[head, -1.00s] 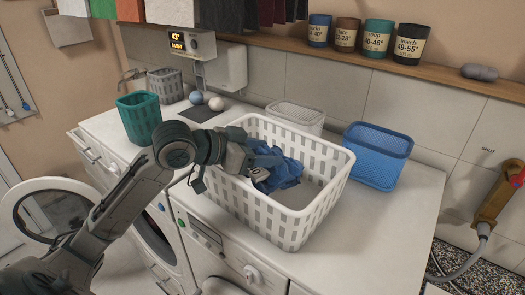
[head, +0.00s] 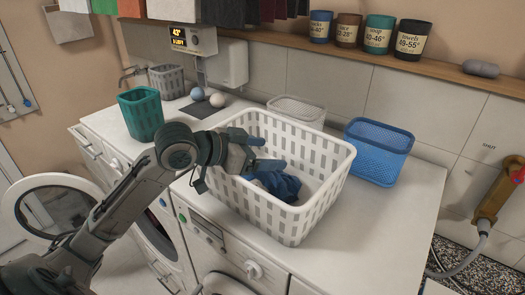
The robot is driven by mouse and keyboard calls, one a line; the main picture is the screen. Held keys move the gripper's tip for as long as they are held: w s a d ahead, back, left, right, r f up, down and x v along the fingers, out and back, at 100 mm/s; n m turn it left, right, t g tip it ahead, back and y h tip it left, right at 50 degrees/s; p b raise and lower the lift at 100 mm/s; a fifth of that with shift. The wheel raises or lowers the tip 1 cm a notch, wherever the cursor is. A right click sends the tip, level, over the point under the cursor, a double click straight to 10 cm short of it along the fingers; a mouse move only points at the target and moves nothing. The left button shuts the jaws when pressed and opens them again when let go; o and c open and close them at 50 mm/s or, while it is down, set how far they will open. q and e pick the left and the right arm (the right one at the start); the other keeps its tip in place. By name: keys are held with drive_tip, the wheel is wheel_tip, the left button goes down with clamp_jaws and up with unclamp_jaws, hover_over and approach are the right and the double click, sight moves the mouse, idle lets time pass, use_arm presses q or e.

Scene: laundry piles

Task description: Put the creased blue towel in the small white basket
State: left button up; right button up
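The creased blue towel (head: 279,186) lies crumpled low inside the large white basket (head: 291,227), towards its front. My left gripper (head: 266,152) reaches over the basket's left rim with its fingers spread. It is open and sits just above the towel, apart from most of it; whether a fingertip touches the cloth I cannot tell. The small white basket (head: 297,109) stands behind the large one, against the wall tiles; its inside is mostly hidden. My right gripper is not in view.
A blue basket (head: 379,152) stands right of the large basket, a green one (head: 141,115) and a grey one (head: 167,82) to the left. Two balls (head: 217,100) lie on the counter. The counter's right front (head: 370,235) is clear. Labelled canisters stand on the shelf (head: 450,72).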

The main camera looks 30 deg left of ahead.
use_arm(q)
drive_tip(key=shift+f, duration=0.3)
drive_tip(key=shift+w+r, duration=0.15)
drive_tip(key=shift+r, duration=0.45)
drive_tip(key=shift+a+f, duration=0.1)
drive_tip(key=shift+a, duration=0.2)
drive_tip(key=shift+r+b+v, duration=0.2)
drive_tip(key=shift+b+v, duration=5.5)
drive_tip(key=shift+b, duration=3.65)
drive_tip(key=shift+r, duration=0.15)
